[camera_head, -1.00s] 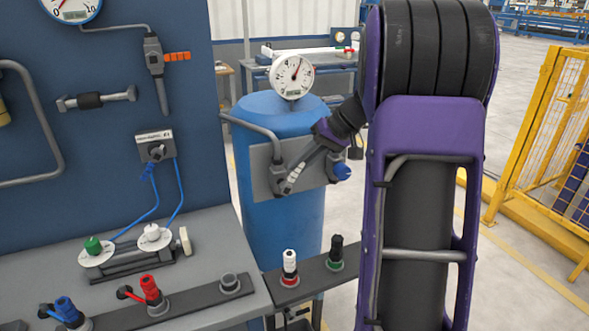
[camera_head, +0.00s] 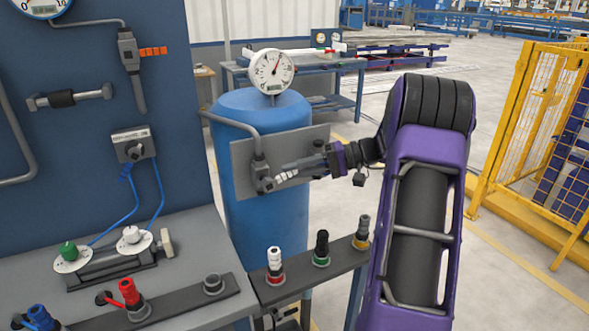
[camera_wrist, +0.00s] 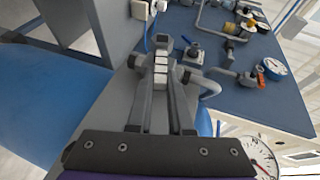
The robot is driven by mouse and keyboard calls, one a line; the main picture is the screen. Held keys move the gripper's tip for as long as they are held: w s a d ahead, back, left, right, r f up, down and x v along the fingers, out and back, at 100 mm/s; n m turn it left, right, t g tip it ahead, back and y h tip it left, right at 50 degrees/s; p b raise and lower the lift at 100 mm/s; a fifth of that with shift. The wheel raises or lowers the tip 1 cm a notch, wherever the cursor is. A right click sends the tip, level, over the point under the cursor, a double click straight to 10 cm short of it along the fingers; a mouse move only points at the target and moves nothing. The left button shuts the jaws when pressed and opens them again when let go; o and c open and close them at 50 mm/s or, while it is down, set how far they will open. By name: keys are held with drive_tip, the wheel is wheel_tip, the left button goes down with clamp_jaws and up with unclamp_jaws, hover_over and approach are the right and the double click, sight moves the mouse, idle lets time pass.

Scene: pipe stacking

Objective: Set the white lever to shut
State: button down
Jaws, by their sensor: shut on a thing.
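The white lever (camera_head: 285,176) is a pale segmented handle on a valve (camera_head: 260,173), on a grey plate (camera_head: 242,172) at the front of the blue tank (camera_head: 238,208). It points right and slightly up from the valve in the head view. My gripper (camera_head: 296,169) reaches it from the right, nearly level, and is shut on it. In the wrist view the white lever (camera_wrist: 161,72) lies lengthwise between the two fingers of my gripper (camera_wrist: 162,62). The fingers hide part of the lever.
A round gauge (camera_head: 272,71) stands above the tank. A grey pipe (camera_head: 222,120) runs to the valve. A blue panel (camera_head: 60,150) and a bench (camera_head: 190,245) stand at left. A rack (camera_head: 330,270) with coloured fittings is in front. A yellow fence (camera_head: 510,130) stands at right.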

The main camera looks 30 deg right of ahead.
drive_tip(key=shift+f, duration=0.1)
idle(0.4)
drive_tip(key=c, duration=0.8)
unclamp_jaws()
drive_tip(key=p+v, duration=0.1)
drive_tip(key=v, duration=1.6)
drive_tip(key=shift+d+f+p, duration=0.1)
drive_tip(key=shift+d+p, duration=0.2)
drive_tip(key=shift+c, duration=0.2)
